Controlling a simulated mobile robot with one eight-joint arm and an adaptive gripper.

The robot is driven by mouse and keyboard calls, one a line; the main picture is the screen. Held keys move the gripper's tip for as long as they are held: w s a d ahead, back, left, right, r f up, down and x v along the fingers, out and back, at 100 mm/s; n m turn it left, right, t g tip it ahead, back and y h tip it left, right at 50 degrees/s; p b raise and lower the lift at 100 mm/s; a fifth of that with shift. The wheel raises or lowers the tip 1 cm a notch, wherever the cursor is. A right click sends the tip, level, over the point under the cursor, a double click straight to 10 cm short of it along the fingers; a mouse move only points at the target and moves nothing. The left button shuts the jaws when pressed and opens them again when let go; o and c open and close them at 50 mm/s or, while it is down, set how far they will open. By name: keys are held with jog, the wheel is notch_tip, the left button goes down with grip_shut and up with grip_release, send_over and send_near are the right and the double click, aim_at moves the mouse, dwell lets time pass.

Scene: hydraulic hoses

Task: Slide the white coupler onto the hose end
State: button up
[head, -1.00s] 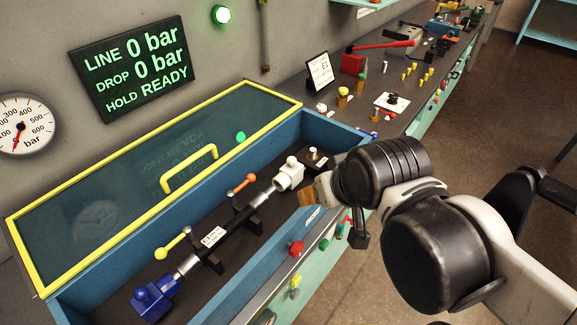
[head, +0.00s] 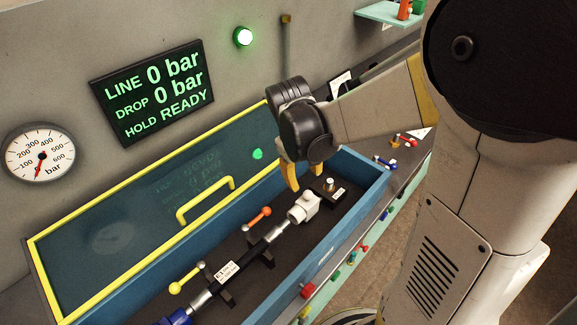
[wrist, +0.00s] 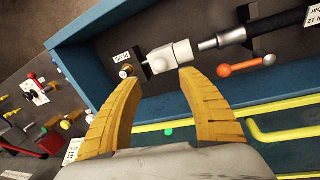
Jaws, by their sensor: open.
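The black hose (head: 240,262) rests in clamps with an orange and a yellow handle. My gripper (head: 305,179), with yellow fingers, is open and empty, above and just behind the coupler. Its fingertips (wrist: 160,77) are apart from the coupler.
The blue trough wall (head: 355,205) runs along the front and right. A raised yellow-framed clear lid (head: 140,215) with a handle stands behind. A small post on a plate (head: 329,184) sits right of the coupler. A blue fitting (head: 176,317) is at the hose's left end.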

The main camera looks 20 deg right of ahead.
aim_at(307, 192)
jog(key=f+b, duration=0.1)
jog(key=f, duration=0.2)
jog(key=d+f, duration=0.1)
jog(key=f, duration=0.2)
jog(key=f+b, duration=0.1)
jog(key=f, duration=0.2)
jog(key=shift+w+d+b, duration=0.2)
jog(key=shift+d+b, duration=0.1)
jog(key=shift+r, duration=0.1)
grip_shut()
